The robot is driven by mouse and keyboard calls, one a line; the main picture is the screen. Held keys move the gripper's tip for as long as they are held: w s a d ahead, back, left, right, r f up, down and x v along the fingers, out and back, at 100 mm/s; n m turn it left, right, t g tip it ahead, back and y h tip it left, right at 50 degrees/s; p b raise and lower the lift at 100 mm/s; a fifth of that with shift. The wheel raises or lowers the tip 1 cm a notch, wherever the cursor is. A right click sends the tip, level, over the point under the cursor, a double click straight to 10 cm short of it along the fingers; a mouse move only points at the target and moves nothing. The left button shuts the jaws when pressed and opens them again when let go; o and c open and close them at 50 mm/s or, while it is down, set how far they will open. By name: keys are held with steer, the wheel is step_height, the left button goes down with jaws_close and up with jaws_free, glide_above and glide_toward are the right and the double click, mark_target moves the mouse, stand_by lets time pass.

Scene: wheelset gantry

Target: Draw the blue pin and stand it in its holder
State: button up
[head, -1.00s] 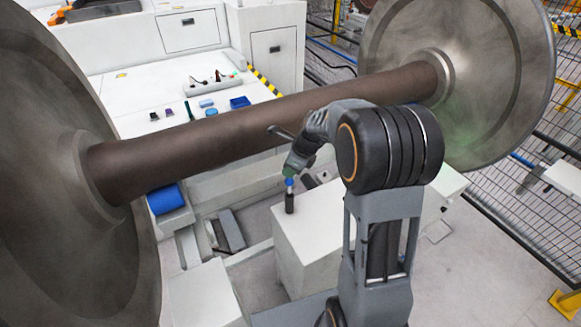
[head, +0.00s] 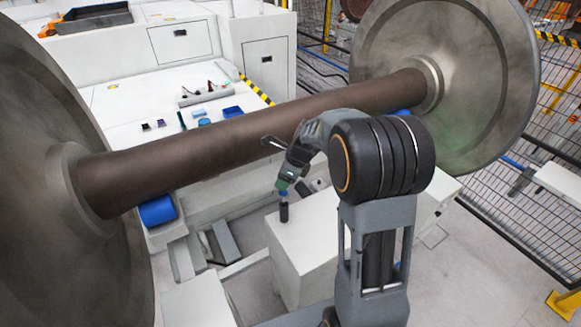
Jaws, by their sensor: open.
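The blue pin (head: 283,193) is upright, its small blue top showing just above a dark, short cylindrical holder (head: 284,212). The holder stands on the near left part of a white block's top, beneath the wheelset axle's right half. My gripper (head: 281,184) points down at the blue top from directly above, at or very near it. The gripper is open; its fingers are small and greenish, and whether they touch the pin cannot be told. The pin's lower part is hidden in the dark holder.
The brown axle (head: 250,140) runs across behind my arm between two large wheels. Behind it, a white bench (head: 120,105) bears a blue box (head: 232,112) and several small items. The white block's top (head: 318,225) is clear right of the holder. A mesh fence stands at right.

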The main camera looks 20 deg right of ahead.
steer(key=v, duration=1.3)
steer(key=shift+r+b, duration=0.15)
steer(key=shift+b, duration=0.15)
steer(key=s+a+f+n+t+h, duration=0.1)
steer(key=s+a+n+h, duration=0.1)
steer(key=s+n, duration=0.6)
steer(key=s+a+f+n+h, duration=0.1)
steer(key=s+a+f+n, duration=0.1)
steer(key=s+n, duration=0.7)
steer(key=shift+s+a+n+t+h, duration=0.25)
steer(key=shift+a+n+t+h, duration=0.15)
steer(key=shift+n, duration=3.5)
